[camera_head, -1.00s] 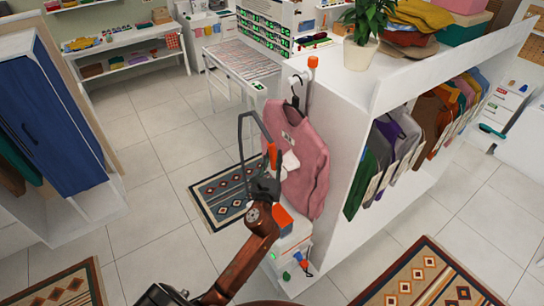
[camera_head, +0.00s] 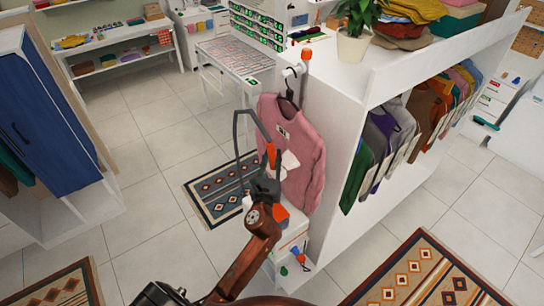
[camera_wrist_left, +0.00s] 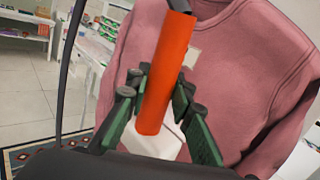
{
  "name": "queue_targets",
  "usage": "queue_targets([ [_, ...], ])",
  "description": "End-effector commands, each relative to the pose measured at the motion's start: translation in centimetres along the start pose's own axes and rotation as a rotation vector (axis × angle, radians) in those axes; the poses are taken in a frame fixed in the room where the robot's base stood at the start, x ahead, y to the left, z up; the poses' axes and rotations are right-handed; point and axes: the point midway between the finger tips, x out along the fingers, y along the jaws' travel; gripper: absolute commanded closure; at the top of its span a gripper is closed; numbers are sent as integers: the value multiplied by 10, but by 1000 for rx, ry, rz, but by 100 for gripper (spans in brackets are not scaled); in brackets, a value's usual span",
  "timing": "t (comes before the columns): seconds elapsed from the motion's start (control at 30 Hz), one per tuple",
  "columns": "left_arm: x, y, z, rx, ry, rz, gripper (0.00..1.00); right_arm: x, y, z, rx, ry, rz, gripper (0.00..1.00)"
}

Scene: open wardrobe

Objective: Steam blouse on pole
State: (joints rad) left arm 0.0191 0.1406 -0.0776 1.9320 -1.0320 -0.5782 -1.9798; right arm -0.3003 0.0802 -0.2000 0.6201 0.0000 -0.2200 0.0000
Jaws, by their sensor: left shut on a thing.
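The pink blouse (camera_head: 302,150) hangs on a dark hanger from a pole with an orange top (camera_head: 306,55) at the end of the white wardrobe. My left gripper (camera_head: 268,178) is in front of the blouse's lower left part. It is shut on the steamer, whose orange handle (camera_wrist_left: 168,75) stands between the fingers in the left wrist view. A white part of the steamer (camera_head: 289,160) shows against the blouse, and a dark hose (camera_head: 239,132) loops up to the left. I cannot tell whether the steamer touches the cloth. My right gripper is not in view.
A white unit (camera_head: 292,238) stands on the floor below the blouse. The wardrobe (camera_head: 340,130) holds several hanging garments on the right, with a potted plant (camera_head: 354,45) on top. A patterned rug (camera_head: 215,193) lies at left behind my arm. Tiled floor is open at left.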

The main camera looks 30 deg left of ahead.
Motion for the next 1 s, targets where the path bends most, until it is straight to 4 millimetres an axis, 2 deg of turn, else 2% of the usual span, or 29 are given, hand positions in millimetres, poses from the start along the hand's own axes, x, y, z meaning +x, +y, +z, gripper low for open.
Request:
queue_targets([
  [1.0, -3, 4, -34, 0, -2, -1, 100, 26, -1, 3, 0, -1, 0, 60],
])
